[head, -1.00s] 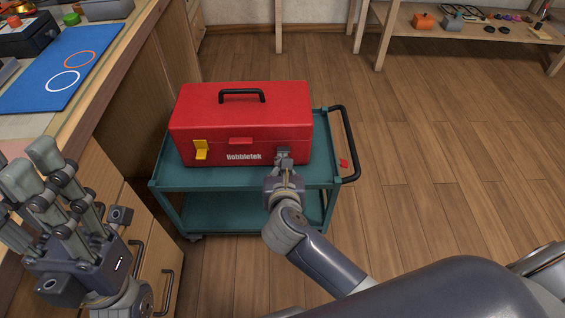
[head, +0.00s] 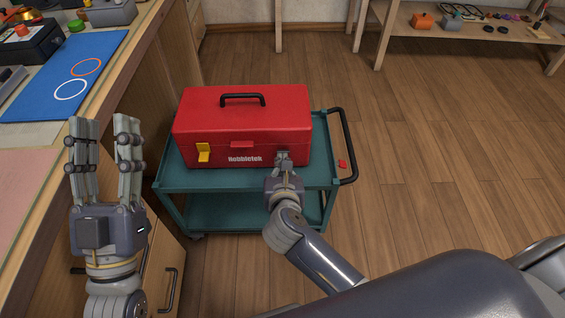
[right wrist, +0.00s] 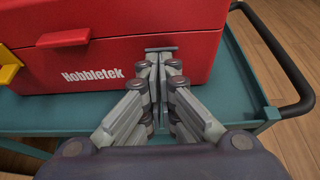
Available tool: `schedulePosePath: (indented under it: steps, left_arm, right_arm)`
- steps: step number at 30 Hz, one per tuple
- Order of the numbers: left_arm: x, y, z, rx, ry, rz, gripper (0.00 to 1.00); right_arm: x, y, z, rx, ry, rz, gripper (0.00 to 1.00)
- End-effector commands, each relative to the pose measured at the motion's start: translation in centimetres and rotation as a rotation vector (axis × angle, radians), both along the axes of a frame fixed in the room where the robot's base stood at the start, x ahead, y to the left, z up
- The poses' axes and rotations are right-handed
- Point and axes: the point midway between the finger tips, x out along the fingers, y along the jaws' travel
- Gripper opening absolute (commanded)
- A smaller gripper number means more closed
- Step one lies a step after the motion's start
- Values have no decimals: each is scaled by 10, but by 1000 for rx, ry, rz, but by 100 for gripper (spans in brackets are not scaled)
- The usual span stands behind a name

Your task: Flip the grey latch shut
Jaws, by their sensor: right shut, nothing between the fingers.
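A red toolbox (head: 242,112) with a black handle stands closed on a teal cart. The grey latch (right wrist: 161,49) is at the right end of its front; only a thin grey edge shows above my fingertips in the right wrist view, and I cannot tell its full position. My right gripper (head: 283,163) is shut and empty, with its fingertips at the latch; it also shows in the right wrist view (right wrist: 160,65). I cannot tell whether they touch it. My left gripper (head: 106,125) is open and empty, left of the cart, near the workbench.
A yellow latch (head: 203,152) is on the box's front left. The teal cart (head: 180,178) has a black handle (head: 347,145) on its right and a small red piece (head: 342,164) near it. A workbench with a blue mat (head: 62,75) is at the left. Floor is clear right.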

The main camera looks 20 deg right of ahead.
Motion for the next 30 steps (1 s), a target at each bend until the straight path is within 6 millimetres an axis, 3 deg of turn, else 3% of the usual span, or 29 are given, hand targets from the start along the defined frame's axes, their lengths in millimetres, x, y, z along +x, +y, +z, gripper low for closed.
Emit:
schedulePosePath:
  steps: [9,17,23,30]
  left_arm:
    - [31,0,-56,94,334,19,40]
    - [38,5,-110,167,607,35,40]
    - [29,15,-157,226,845,48,40]
    - [-5,32,-217,304,1174,66,40]
  right_arm:
    - [1,0,7,1,1,-1,0]
    - [2,0,12,1,2,0,0]
    - [3,-1,16,1,2,0,0]
    - [6,-2,22,0,2,-1,0]
